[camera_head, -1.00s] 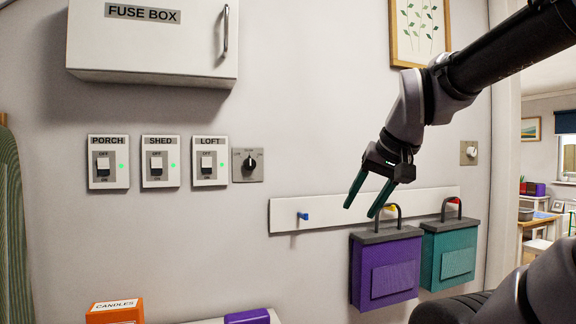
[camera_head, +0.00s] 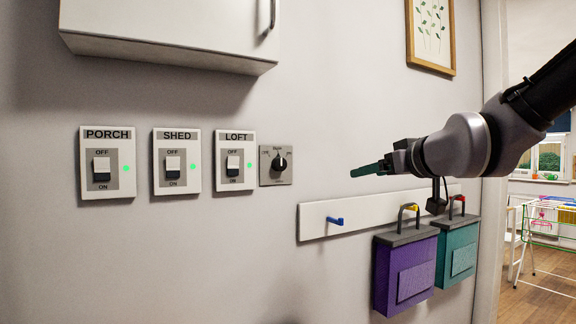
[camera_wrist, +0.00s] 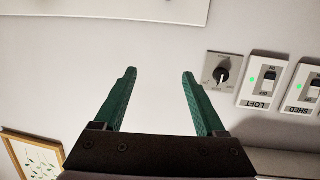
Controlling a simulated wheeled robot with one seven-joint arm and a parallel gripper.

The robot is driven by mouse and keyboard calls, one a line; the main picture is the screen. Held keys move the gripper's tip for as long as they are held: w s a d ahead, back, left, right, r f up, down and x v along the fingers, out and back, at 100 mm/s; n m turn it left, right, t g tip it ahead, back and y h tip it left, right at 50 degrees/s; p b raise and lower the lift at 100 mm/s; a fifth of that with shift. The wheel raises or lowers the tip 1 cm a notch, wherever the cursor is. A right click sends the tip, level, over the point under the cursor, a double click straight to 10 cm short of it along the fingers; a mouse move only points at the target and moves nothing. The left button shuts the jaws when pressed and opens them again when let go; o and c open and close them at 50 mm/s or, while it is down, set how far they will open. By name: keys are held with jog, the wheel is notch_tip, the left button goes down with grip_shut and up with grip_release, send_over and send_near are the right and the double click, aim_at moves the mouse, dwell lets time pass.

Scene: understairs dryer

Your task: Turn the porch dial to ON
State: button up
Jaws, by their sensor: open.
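A grey square plate with a round black dial (camera_head: 279,162) is on the wall, right of the LOFT switch. The dial also shows in the wrist view (camera_wrist: 222,74), right of the fingers. The PORCH plate (camera_head: 107,163) at the far left carries a rocker switch marked OFF above and ON below, with a green light. My gripper (camera_head: 362,171) is right of the dial, apart from it, pointing left. In the wrist view my gripper (camera_wrist: 159,73) has its two green fingers spread with nothing between them.
SHED (camera_head: 176,162) and LOFT (camera_head: 235,160) switches stand between PORCH and the dial. Below are a hook rail (camera_head: 320,222) with a blue hook, a purple box (camera_head: 405,270) and a teal box (camera_head: 458,252). A framed picture (camera_head: 430,35) hangs upper right.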

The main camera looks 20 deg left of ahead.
aim_at(281, 164)
jog(key=s+a+r+n+y, duration=0.1)
jog(key=s+a+n+y, duration=0.3)
jog(key=s+a, duration=0.5)
jog(key=shift+g, duration=0.3)
jog(key=x, duration=1.3)
jog(key=shift+w+r, duration=0.2)
jog(key=shift+w, duration=0.05)
grip_shut()
